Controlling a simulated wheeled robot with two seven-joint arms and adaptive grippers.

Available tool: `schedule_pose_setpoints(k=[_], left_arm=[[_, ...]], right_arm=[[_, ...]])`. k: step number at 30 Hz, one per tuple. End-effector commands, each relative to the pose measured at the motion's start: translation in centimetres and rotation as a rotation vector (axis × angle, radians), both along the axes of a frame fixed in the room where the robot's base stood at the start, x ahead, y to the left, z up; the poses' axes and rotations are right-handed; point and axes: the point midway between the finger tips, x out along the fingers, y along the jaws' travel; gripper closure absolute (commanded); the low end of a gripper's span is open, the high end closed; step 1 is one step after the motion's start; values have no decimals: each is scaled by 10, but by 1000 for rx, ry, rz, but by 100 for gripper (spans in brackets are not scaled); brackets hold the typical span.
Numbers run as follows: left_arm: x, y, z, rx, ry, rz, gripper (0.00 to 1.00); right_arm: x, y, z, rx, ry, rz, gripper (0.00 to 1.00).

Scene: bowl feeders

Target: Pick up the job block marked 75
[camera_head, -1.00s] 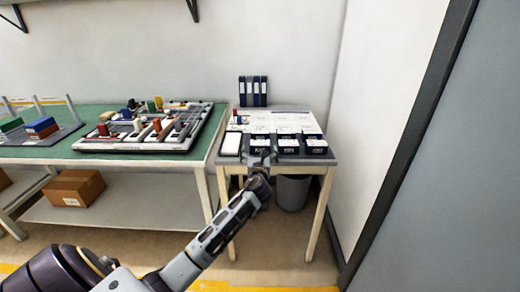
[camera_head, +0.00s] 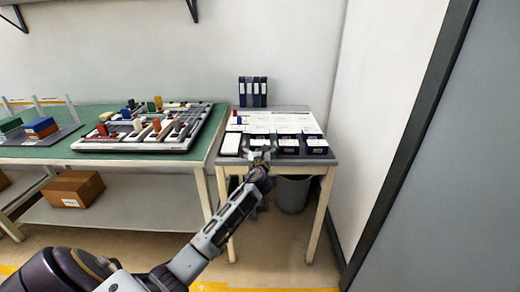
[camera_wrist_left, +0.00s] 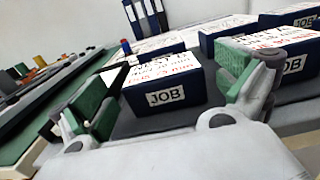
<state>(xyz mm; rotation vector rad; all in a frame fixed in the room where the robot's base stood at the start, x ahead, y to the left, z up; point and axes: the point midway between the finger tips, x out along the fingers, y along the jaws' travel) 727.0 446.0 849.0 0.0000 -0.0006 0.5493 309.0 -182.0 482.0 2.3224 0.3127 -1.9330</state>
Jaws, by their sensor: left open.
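Several dark blue job blocks with white tops sit on the small side table (camera_head: 334,161). Their numbers are too small or too slanted to read, so I cannot tell which is marked 75. My left gripper (camera_head: 262,156) is at the front edge of that table, at the left block of the front row. In the left wrist view my left gripper (camera_wrist_left: 168,95) is open, with green-padded fingers on either side of a block (camera_wrist_left: 135,108) labelled JOB. The block stands between or just beyond the fingertips; contact is not clear. My right gripper is not in view.
Another job block (camera_wrist_left: 297,66) stands close to the right finger. A white-topped item (camera_head: 231,144) lies left of the blocks. Dark binders (camera_head: 253,92) stand behind, against the wall. A green-topped bench (camera_head: 60,150) with a rack of coloured parts stands at left.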

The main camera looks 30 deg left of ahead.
Motion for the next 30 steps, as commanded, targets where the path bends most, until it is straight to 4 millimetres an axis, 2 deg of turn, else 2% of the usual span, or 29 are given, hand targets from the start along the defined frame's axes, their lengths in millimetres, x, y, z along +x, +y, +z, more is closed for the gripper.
schedule_pose_setpoints(k=[6,12,29,30], left_arm=[[17,10,-2,-1,-1,1,0],[28,16,-1,-1,1,1,0],[30,17,-1,0,1,0,0],[30,17,-1,0,1,0,5]], right_arm=[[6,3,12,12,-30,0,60],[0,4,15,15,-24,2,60],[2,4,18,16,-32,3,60],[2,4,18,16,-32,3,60]])
